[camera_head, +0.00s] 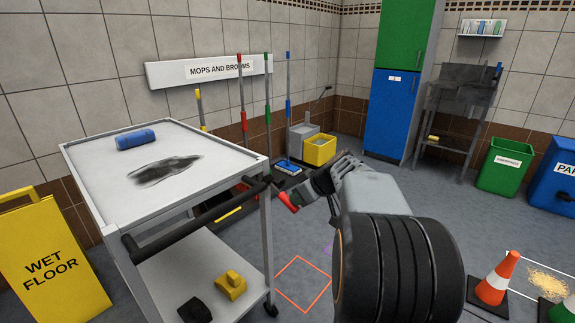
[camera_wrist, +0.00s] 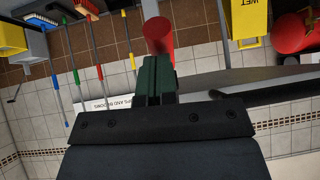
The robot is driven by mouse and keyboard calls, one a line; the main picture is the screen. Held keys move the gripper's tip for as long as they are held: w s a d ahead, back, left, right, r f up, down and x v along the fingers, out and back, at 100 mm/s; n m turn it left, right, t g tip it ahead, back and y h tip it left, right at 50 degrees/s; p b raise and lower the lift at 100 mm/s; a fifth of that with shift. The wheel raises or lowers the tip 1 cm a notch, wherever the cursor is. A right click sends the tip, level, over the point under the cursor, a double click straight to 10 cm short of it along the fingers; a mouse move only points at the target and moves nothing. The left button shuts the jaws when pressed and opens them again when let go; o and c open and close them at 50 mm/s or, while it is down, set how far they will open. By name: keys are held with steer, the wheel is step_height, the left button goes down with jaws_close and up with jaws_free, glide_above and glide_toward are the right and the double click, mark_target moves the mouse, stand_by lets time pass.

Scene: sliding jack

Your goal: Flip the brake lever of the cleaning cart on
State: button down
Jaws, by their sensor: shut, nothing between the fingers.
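The cleaning cart (camera_head: 190,240) is a pale two-shelf trolley with a black push handle (camera_head: 205,222), at the left of the head view. A red cylindrical piece (camera_head: 288,201), apparently the brake lever's grip, shows just right of the cart's near right post. It also shows in the wrist view (camera_wrist: 158,36), straight beyond my fingertips. My gripper (camera_wrist: 158,62) is shut with its dark green fingers together and nothing between them. Its tips appear at or very close to the red piece; I cannot tell if they touch. The lever's mounting and position are hidden.
A blue roll (camera_head: 136,139) lies on the cart's top, a yellow block (camera_head: 230,286) on its lower shelf. A yellow wet floor sign (camera_head: 52,262) stands left. Brooms and a yellow bucket (camera_head: 320,149) are behind. An orange cone (camera_head: 495,278) is at right.

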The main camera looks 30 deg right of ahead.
stand_by(0.3)
steer(key=shift+r, duration=0.3)
steer(key=d+f+p+v, duration=0.1)
steer(key=p+v, duration=0.3)
steer(key=v, duration=0.9)
steer(key=shift+s, duration=0.35)
steer(key=shift+a+r, duration=0.1)
steer(key=shift+r, duration=0.05)
steer(key=s+a+r+m+g+h+p, duration=0.2)
steer(key=s+a+r+p, duration=0.2)
steer(key=a+r+p, duration=0.4)
steer(key=s+a+r+m+g+h+p, duration=0.1)
steer(key=s+a+r+p, duration=0.3)
steer(key=p, duration=1.8)
steer(key=a+r+m+g, duration=0.1)
steer(key=a+r, duration=0.4)
steer(key=a, duration=0.5)
steer(key=shift+s+h, duration=0.3)
steer(key=shift+h, duration=0.1)
